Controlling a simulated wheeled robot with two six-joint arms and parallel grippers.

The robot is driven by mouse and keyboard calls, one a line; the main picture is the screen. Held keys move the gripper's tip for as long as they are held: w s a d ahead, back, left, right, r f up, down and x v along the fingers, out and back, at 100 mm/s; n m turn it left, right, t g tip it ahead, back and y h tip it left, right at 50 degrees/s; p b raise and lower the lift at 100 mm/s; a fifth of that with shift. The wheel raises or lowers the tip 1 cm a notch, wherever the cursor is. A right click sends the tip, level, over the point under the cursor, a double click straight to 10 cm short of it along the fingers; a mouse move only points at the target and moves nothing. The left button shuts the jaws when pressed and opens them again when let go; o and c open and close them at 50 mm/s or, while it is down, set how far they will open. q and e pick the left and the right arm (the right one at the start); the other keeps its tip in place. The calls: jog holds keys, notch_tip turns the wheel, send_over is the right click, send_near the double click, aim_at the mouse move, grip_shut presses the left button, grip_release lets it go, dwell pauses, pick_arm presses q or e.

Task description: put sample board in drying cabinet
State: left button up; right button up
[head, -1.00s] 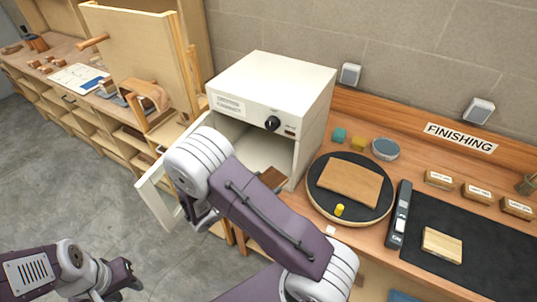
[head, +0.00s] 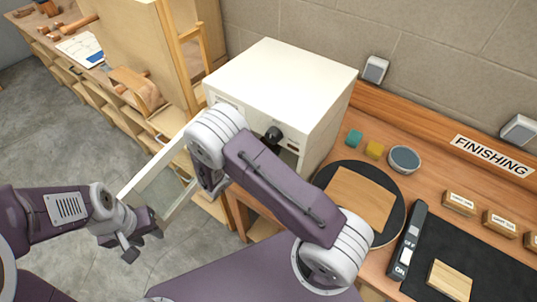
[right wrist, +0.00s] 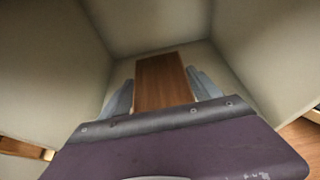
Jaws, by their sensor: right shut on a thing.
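The sample board, a brown wooden strip, shows in the right wrist view (right wrist: 163,80) between the grey fingers of my right gripper (right wrist: 162,92), which is shut on it. Pale walls surround the board there, inside the drying cabinet. The white drying cabinet (head: 287,85) stands on the bench in the head view, its glazed door (head: 160,190) swung open to the left. My right arm covers most of its opening, hiding the board and right fingertips there. My left gripper (head: 143,245) is empty, its fingers apart, low at the left near the door.
Right of the cabinet are a round dark turntable (head: 390,225) with a wooden panel (head: 358,197), small colored blocks, a round tin (head: 404,159) and a black switch bar (head: 408,240). A wooden shelf unit stands left. Bare floor lies below the door.

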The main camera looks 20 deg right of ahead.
jog(key=f, duration=0.1)
jog(key=d+f, duration=0.1)
jog(key=shift+w+f, duration=0.2)
jog(key=shift+f, duration=0.15)
notch_tip(320, 180, down, 3)
jog(key=shift+s+a+r+p, duration=0.1)
jog(key=shift+r+p, duration=0.05)
jog(key=shift+p, duration=0.15)
jog(key=shift+a+f, duration=0.2)
jog(key=shift+f, duration=0.25)
pick_arm(q)
jog(key=shift+w+d+r, duration=0.2)
jog(key=shift+d+r, duration=0.05)
jog(key=shift+r, duration=0.15)
jog(key=shift+d, duration=0.1)
pick_arm(e)
jog(key=shift+d, duration=0.1)
jog(key=shift+d+f, duration=0.1)
jog(key=shift+f, duration=0.15)
jog(key=o, duration=1.5)
jog(key=shift+r, duration=0.15)
jog(key=shift+c, duration=0.2)
pick_arm(q)
jog(key=shift+f, duration=0.1)
